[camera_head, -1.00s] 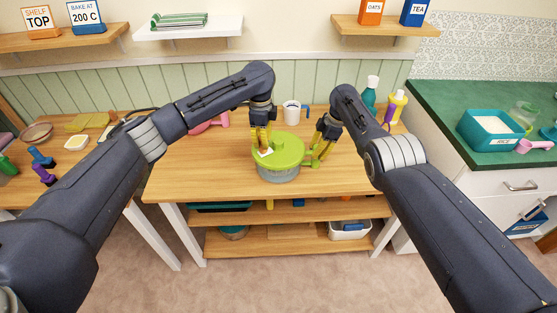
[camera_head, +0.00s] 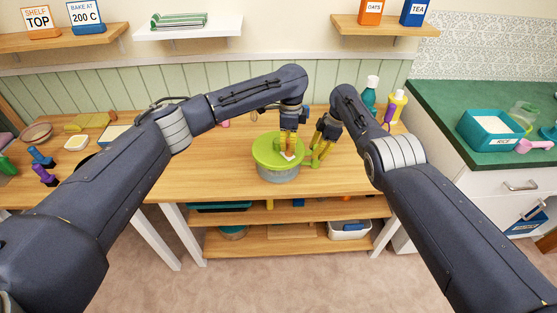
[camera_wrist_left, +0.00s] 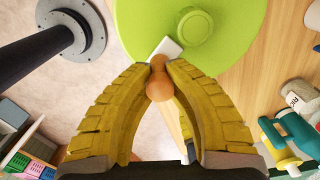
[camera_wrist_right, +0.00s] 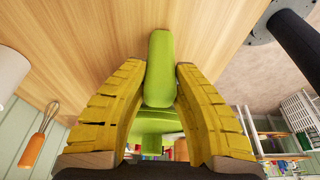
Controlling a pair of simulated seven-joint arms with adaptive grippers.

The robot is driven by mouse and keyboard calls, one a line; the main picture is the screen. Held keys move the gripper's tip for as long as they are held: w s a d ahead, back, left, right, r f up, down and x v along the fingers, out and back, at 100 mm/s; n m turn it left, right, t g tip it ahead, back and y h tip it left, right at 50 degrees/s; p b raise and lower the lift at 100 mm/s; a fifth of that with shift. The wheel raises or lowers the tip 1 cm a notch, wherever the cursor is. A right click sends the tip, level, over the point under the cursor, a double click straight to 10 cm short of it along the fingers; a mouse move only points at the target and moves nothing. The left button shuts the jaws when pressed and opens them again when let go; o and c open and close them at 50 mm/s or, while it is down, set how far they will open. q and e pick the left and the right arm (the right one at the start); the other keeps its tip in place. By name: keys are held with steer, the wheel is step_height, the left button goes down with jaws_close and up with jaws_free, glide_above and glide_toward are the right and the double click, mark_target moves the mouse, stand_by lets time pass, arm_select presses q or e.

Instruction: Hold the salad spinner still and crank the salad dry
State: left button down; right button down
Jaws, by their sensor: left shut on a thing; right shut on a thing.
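The salad spinner stands upright on the wooden table, with a green lid (camera_head: 268,150) and a grey bowl (camera_head: 279,176). My left gripper (camera_head: 288,153) is above the right part of the lid, shut on the orange crank knob (camera_wrist_left: 159,84). The white crank arm (camera_wrist_left: 167,48) shows beyond the fingertips in the left wrist view. My right gripper (camera_head: 317,162) is at the spinner's right side, shut on its green side handle (camera_wrist_right: 158,65). The salad inside is hidden.
Teal and yellow bottles (camera_head: 397,106) stand behind my right arm. A whisk (camera_wrist_right: 38,138) shows in the right wrist view. A green counter with a rice tub (camera_head: 490,130) is at the right.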

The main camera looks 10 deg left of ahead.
arm_select(q)
steer(key=shift+w+d, duration=0.45)
steer(key=shift+w, duration=0.15)
steer(key=shift+w+d, duration=0.1)
steer(key=shift+w, duration=0.1)
steer(key=w, duration=0.6)
steer(key=shift+w+a, duration=0.2)
steer(key=shift+a, duration=0.05)
steer(key=a, duration=0.2)
steer(key=w+a, duration=0.1)
steer(key=a, duration=0.1)
steer(key=w+a, duration=0.1)
steer(key=a, duration=0.1)
steer(key=shift+w, duration=0.25)
steer(key=shift+s+a, duration=0.15)
steer(key=shift+a, duration=0.45)
